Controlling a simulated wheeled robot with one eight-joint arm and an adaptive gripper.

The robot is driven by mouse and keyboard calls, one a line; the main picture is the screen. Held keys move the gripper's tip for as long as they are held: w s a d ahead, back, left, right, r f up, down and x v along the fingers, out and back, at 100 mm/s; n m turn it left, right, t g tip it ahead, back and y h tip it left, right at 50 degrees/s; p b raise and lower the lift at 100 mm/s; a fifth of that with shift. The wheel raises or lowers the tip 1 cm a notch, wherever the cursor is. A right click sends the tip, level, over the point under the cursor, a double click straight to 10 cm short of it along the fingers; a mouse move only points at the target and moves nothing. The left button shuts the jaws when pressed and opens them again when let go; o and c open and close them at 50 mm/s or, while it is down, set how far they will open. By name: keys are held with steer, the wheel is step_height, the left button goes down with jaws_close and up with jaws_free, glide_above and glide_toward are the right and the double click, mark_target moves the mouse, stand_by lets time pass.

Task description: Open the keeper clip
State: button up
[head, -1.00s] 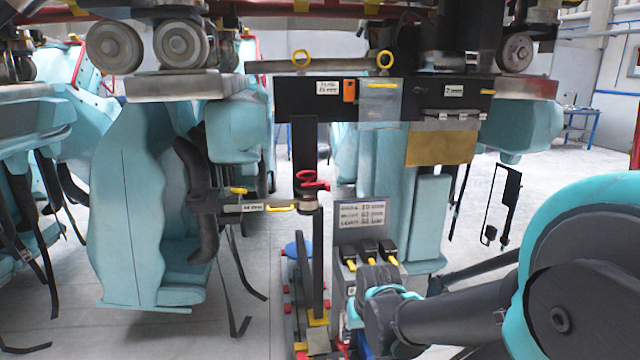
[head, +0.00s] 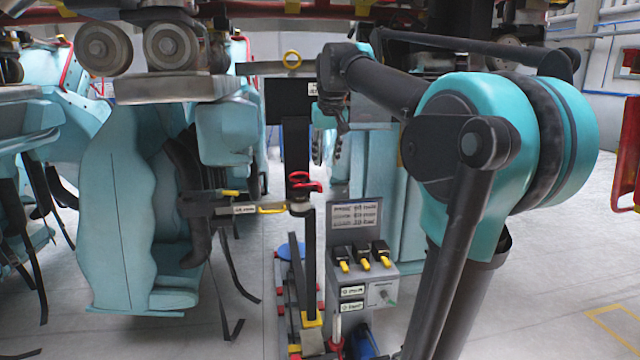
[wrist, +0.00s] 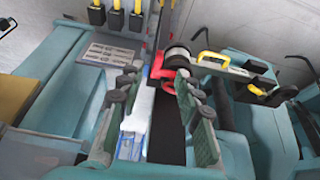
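A red looped piece (head: 303,184), perhaps the keeper clip, sits at a round collar on the upright dark post. It also shows in the wrist view (wrist: 160,73), lying between and beyond my fingertips. I cannot tell for certain that it is the clip. My gripper (head: 340,125) is in front of the dark hanging panel, above and right of the red piece. In the wrist view its two fingers (wrist: 158,78) are spread apart with nothing gripped.
A grey control box (head: 355,230) with black, yellow-tipped levers stands below. A labelled bar with a yellow handle (head: 272,210) joins the collar from the left. A teal seat (head: 125,215) hangs at left. Train wheels (head: 172,46) and a beam run overhead.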

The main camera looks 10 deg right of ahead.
glide_toward(320, 185)
steer(key=x, duration=0.8)
steer(key=shift+f, duration=0.3)
steer(key=shift+c, duration=0.2)
jaws_close()
stand_by(0.4)
